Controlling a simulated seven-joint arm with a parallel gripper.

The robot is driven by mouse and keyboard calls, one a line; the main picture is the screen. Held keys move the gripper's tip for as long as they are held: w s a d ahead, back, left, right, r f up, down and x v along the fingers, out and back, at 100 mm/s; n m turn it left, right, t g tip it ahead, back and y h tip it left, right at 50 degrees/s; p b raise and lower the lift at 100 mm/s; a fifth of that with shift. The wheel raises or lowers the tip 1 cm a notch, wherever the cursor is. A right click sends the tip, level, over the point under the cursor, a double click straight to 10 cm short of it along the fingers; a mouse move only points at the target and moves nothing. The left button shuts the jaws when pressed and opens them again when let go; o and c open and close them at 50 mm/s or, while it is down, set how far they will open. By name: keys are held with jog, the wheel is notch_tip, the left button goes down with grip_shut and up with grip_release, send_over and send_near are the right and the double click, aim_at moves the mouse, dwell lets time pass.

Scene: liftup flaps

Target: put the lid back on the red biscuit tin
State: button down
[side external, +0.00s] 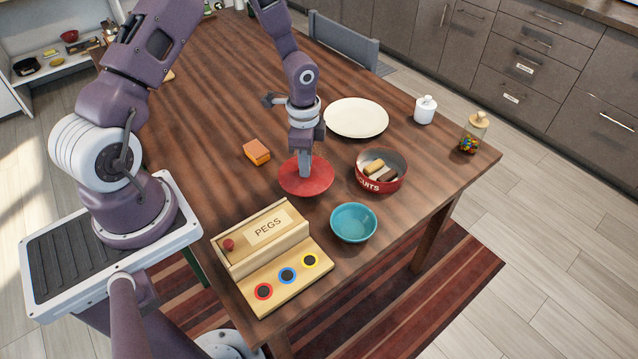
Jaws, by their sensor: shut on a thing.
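The red biscuit tin (380,184) stands open on the wooden table, with "BISCUITS" lettering on its side and biscuits showing inside. The round red lid (306,184) is to the left of the tin. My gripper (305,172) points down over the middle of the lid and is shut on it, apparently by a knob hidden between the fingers. I cannot tell from this view whether the lid touches the table or hangs a little above it.
A teal bowl (353,230) stands in front of the tin, and a white plate (357,118) lies behind it. A wooden pegs box (262,252) is at the front left, and an orange block (257,152) lies left of my gripper. A white jar (425,109) and a sweets jar (474,133) stand at the right.

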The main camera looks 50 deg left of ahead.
jog(key=w+a+r+n, duration=0.2)
jog(key=w+a+r, duration=0.1)
jog(key=a, duration=0.4)
jog(key=w+d+r+n, duration=0.4)
jog(key=w+d, duration=1.1)
jog(key=d, duration=0.1)
jog(key=shift+s+a+f, duration=0.1)
jog(key=shift+a+f, duration=0.05)
jog(key=shift+f, duration=1.3)
jog(key=shift+s+a+f, duration=0.1)
jog(key=shift+f, duration=1.35)
jog(key=shift+f, duration=0.15)
jog(key=c, duration=1.2)
grip_release()
jog(key=shift+c, duration=0.2)
